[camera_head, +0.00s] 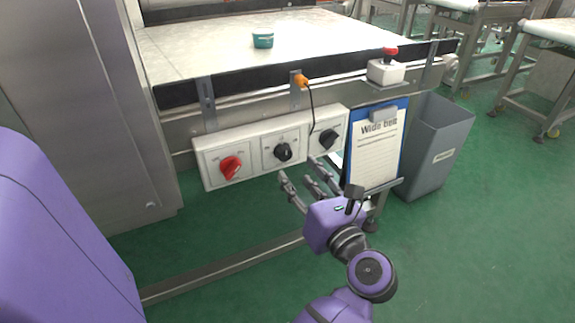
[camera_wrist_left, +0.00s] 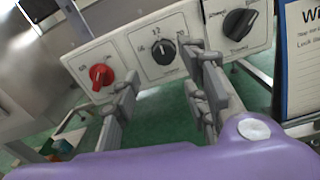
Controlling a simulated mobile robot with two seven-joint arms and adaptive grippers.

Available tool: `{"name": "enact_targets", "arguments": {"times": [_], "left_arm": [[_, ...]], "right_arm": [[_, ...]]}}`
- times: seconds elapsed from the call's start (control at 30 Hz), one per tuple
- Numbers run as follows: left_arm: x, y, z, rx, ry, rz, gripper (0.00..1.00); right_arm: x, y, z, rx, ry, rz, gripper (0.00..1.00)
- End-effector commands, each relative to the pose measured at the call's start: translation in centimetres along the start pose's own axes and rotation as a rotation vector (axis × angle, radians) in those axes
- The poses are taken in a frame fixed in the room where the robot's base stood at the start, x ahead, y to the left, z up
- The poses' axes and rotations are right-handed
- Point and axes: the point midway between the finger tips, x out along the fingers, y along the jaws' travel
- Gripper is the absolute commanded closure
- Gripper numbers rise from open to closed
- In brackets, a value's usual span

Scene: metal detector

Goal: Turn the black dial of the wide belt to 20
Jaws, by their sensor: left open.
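A white control panel (camera_head: 255,160) on the belt's front side carries a red dial (camera_head: 230,167), a middle black dial (camera_head: 283,152) and a right black dial (camera_head: 328,139). My left gripper (camera_head: 300,171) is open and empty in front of and below the panel, apart from the dials. In the left wrist view the middle black dial (camera_wrist_left: 164,52) shows beyond the gap between the fingers. The red dial (camera_wrist_left: 101,76) is by the left finger and the right black dial (camera_wrist_left: 239,23) beyond the right fingers. My right gripper is not in view.
A clipboard marked "Wide belt" (camera_head: 376,150) hangs right of the panel, with a grey bin (camera_head: 436,145) beside it. An orange plug (camera_head: 301,80) and its cable hang above the panel. A red-topped button box (camera_head: 386,70) and a teal container (camera_head: 263,39) are higher up.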

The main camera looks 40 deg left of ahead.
Motion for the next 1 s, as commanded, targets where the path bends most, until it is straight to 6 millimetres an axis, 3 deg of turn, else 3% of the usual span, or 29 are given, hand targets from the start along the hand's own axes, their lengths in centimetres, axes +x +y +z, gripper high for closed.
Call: {"name": "enact_targets", "arguments": {"times": [0.2,0.4,0.73,1.0], "left_arm": [[3.7,0.1,0.2,0.002,-0.006,0.001,0.59],[6.0,0.1,0.2,0.004,-0.006,0.001,0.59],[6.5,0.1,0.2,0.005,-0.005,0.0,0.59],[6.5,0.1,0.2,0.006,-0.004,0.002,0.92]], "right_arm": [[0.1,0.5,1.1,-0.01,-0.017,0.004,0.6],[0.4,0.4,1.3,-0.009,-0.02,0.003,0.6],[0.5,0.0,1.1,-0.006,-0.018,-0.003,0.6],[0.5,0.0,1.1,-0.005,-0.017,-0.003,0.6]]}}
